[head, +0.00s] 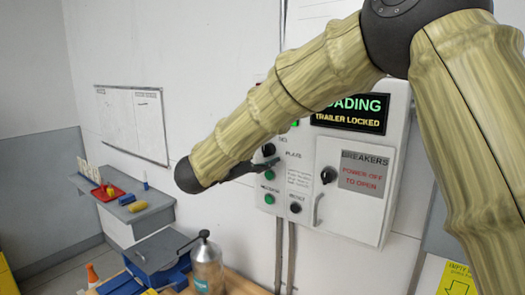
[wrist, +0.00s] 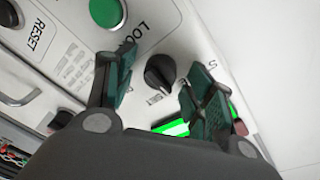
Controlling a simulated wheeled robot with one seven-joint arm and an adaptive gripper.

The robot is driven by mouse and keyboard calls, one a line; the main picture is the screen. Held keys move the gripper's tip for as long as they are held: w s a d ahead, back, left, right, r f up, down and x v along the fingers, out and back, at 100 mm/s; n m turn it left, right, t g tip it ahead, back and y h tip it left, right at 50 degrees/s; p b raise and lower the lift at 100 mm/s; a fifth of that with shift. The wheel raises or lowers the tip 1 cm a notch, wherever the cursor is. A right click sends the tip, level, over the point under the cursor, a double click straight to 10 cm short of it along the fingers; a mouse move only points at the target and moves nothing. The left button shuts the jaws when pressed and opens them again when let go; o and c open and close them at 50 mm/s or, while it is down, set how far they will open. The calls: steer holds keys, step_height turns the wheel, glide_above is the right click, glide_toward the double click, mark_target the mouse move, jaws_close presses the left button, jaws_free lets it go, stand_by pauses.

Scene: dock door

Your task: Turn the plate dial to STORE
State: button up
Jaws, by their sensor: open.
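The plate dial is a round black knob on the light grey control box. In the wrist view the dial (wrist: 160,71) lies between and just beyond the fingertips of my open gripper (wrist: 158,88), with no clear contact. In the head view my gripper (head: 262,166) is at the left part of the box, just below a black knob (head: 268,149) near the word PLATE. Small lettering surrounds the dial, partly hidden by the right finger. I cannot read STORE or tell which mark the dial points to.
The control box (head: 337,226) carries a lit sign (head: 349,113) reading TRAILER LOCKED, a breakers door (head: 352,190), green buttons (head: 268,198) and a black reset button (head: 295,208). A side counter (head: 130,211) is farther left.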

steer(key=shift+c, duration=0.2)
steer(key=c, duration=1)
